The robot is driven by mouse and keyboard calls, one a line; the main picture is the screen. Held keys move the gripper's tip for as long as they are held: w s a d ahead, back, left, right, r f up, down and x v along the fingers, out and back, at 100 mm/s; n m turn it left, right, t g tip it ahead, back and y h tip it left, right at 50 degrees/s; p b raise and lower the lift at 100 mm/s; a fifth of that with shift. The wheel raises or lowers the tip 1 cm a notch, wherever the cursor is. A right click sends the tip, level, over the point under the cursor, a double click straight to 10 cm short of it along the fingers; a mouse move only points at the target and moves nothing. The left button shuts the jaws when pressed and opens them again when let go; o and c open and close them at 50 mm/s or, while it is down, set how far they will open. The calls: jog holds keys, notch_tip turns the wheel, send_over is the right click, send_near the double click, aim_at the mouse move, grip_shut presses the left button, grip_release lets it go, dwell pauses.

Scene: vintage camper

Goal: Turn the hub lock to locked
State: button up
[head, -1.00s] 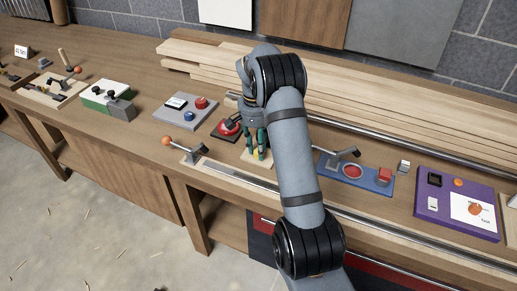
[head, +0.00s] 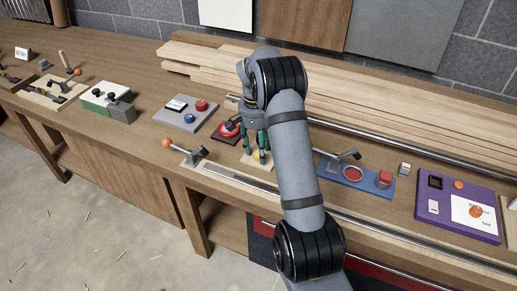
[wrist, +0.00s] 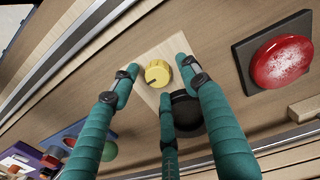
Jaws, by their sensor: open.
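A round yellow knob (wrist: 158,72) with a short dark mark on its lower left sits on a pale wooden plate (wrist: 160,50). It appears to be the hub lock; I can read no label on it. A black round part (wrist: 187,112) sits on the same plate. My gripper (wrist: 157,80) has three teal fingers spread open around the knob, with visible gaps and nothing held. In the head view my gripper (head: 256,152) points down over the plate, and the yellow knob (head: 262,157) is partly hidden behind the fingers.
A red button on a dark base (wrist: 282,62) stands close beside the plate. A lever with an orange ball (head: 167,142) is to the left, and a blue panel (head: 358,176) with a lever is to the right. Metal rails run along the bench, with stacked boards behind.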

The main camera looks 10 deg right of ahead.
aim_at(257, 152)
notch_tip(257, 152, up, 12)
jog(key=shift+a, duration=0.25)
dwell(0.3)
jog(key=shift+w, duration=0.1)
jog(key=f, duration=1.2)
jog(key=shift+s+d+f, duration=0.1)
jog(key=shift+s+d, duration=0.1)
jog(key=shift+d, duration=0.05)
